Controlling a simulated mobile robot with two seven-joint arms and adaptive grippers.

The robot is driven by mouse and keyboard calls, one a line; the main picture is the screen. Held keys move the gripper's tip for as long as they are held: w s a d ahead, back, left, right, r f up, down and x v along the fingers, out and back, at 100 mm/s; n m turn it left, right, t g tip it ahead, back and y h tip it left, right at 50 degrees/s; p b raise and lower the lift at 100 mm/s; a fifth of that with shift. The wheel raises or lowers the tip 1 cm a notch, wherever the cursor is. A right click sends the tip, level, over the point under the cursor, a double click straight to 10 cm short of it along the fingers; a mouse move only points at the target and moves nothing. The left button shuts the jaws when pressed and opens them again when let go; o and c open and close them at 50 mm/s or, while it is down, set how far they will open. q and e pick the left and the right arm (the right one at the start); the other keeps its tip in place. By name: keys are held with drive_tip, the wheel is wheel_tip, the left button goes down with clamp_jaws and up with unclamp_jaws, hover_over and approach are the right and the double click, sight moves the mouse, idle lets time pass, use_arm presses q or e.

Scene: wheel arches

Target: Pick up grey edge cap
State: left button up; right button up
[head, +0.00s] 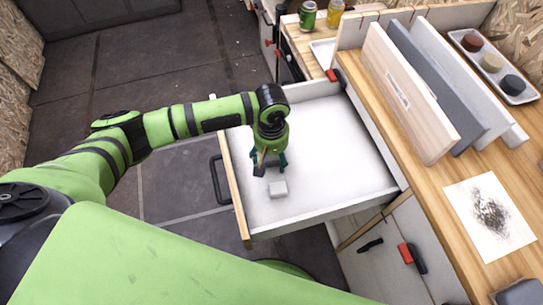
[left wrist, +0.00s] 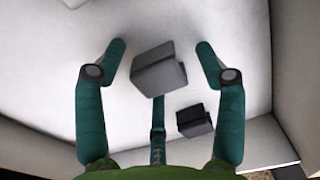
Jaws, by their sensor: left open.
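A smaller, darker grey piece (left wrist: 194,120) is near the right finger. I cannot tell which of the two is the edge cap. My right gripper is in neither view.
The drawer's wooden front (head: 236,190) and side walls surround the pieces. The wooden worktop (head: 440,180) at right holds upright panels (head: 405,85), a tray of round pieces (head: 492,65) and a white sheet (head: 488,215). Cans (head: 307,15) stand at the back. Much of the drawer floor is clear.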

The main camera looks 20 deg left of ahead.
use_arm(q)
drive_tip(key=c, duration=1)
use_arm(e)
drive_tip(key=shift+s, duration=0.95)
use_arm(q)
drive_tip(key=shift+r, duration=0.15)
drive_tip(key=r, duration=0.4)
drive_tip(key=shift+d+r, duration=0.15)
drive_tip(key=shift+d, duration=0.05)
drive_tip(key=s+d+r, duration=0.2)
drive_tip(key=d, duration=0.1)
drive_tip(key=s+d+r, duration=0.2)
drive_tip(key=d, duration=0.1)
drive_tip(key=s+d+r, duration=0.2)
drive_tip(key=s+d, duration=0.1)
drive_tip(key=shift+r, duration=0.25)
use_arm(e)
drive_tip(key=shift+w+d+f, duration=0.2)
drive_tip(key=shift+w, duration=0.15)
